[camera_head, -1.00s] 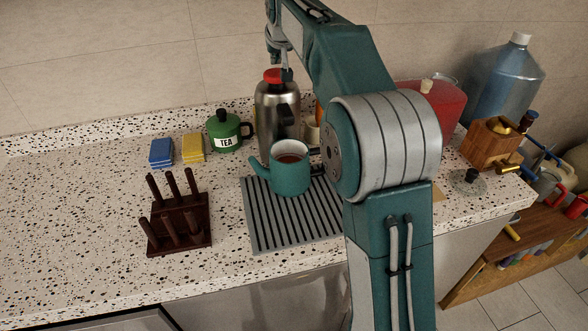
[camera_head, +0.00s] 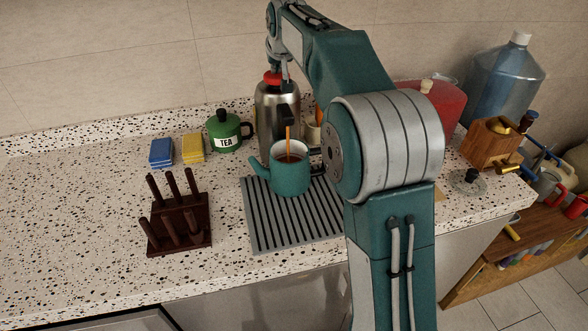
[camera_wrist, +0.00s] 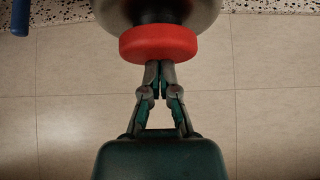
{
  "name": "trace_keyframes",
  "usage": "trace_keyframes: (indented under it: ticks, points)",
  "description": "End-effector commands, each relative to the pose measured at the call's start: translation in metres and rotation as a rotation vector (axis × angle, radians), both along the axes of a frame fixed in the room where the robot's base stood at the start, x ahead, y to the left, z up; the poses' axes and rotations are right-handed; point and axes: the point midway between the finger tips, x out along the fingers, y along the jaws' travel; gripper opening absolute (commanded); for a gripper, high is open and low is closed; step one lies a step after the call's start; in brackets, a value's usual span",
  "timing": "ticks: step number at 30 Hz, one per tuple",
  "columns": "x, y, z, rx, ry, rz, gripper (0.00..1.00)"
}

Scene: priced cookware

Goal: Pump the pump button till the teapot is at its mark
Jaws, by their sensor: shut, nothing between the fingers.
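A steel airpot (camera_head: 277,122) stands at the back of the counter with a red pump button (camera_head: 272,78) on top. A brown-orange stream (camera_head: 289,143) runs from its black spout (camera_head: 286,115) into the open teal teapot (camera_head: 290,179) below. The teapot stands on a grey striped mat (camera_head: 262,225); the mark inside it cannot be made out. My gripper (camera_head: 285,80) is over the airpot's top. In the wrist view my gripper (camera_wrist: 160,66) is shut and empty, its fingertips at the edge of the red button (camera_wrist: 158,43), seemingly touching it.
A green TEA pot (camera_head: 225,133), yellow (camera_head: 193,148) and blue sponges (camera_head: 161,153) stand to the left. A dark wooden peg rack (camera_head: 180,225) is at front left. A red container (camera_head: 435,100) and blue water jug (camera_head: 505,80) are at back right.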

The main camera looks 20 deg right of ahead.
Motion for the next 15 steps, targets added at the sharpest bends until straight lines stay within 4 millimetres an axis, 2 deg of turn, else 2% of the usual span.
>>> trace_keyframes:
  ticks: [6, 15]
  points:
    - [0.0001, 0.0, -0.0126, 0.0, 0.003, 0.0, 0.0]
    - [0.0006, 0.0, -0.0051, 0.0, 0.001, 0.0, 0.0]
